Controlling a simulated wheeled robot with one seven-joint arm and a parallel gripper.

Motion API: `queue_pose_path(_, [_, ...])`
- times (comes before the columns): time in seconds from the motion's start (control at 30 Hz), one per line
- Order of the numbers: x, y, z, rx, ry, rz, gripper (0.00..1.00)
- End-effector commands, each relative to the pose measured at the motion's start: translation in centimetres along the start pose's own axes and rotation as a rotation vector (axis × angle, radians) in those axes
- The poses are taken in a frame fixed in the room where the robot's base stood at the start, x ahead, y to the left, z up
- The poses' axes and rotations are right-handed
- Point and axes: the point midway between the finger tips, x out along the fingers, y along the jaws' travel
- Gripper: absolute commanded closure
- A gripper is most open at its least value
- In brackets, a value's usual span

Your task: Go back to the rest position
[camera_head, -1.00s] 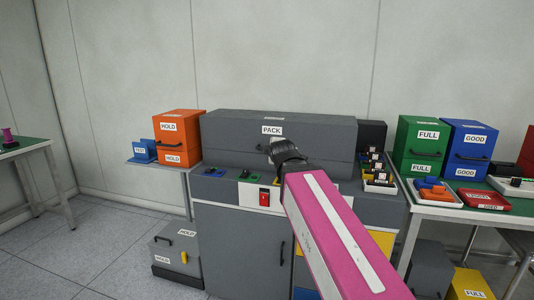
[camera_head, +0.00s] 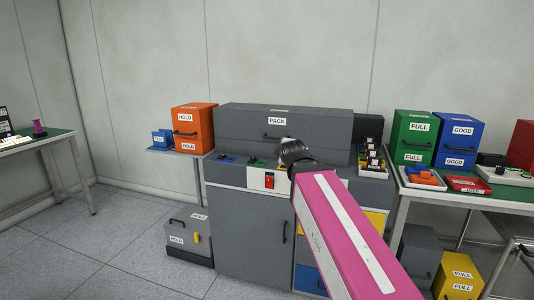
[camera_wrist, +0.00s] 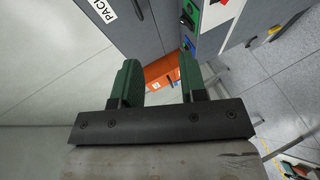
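My gripper (camera_wrist: 158,76) shows in the wrist view with its two green fingers apart and nothing between them. It is open. The orange HOLD box (camera_wrist: 162,72) appears in the gap, beyond the fingers. In the head view my pink arm reaches up from the lower right, and its black end stands in front of the grey PACK machine (camera_head: 235,125). The gripper's fingers are hidden there.
The orange HOLD box (camera_head: 186,137) stands on a side shelf left of the machine. Green FULL (camera_head: 412,128) and blue GOOD boxes (camera_head: 470,130) stand on the right table. A grey HOLD box (camera_head: 182,228) is on the floor. Floor at the lower left is clear.

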Motion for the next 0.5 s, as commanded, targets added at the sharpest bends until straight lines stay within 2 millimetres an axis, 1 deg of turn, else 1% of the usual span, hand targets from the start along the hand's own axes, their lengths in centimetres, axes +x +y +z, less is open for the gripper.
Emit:
queue_pose_path(0.27, [1.1, -3.1, 1.7, 0.103, -0.038, -0.084, 0.61])
queue_pose_path(0.37, [1.6, -4.8, 2.5, 0.157, -0.06, -0.128, 0.61])
queue_pose_path(0.5, [2.2, -7.8, 4.0, 0.251, -0.104, -0.201, 0.61])
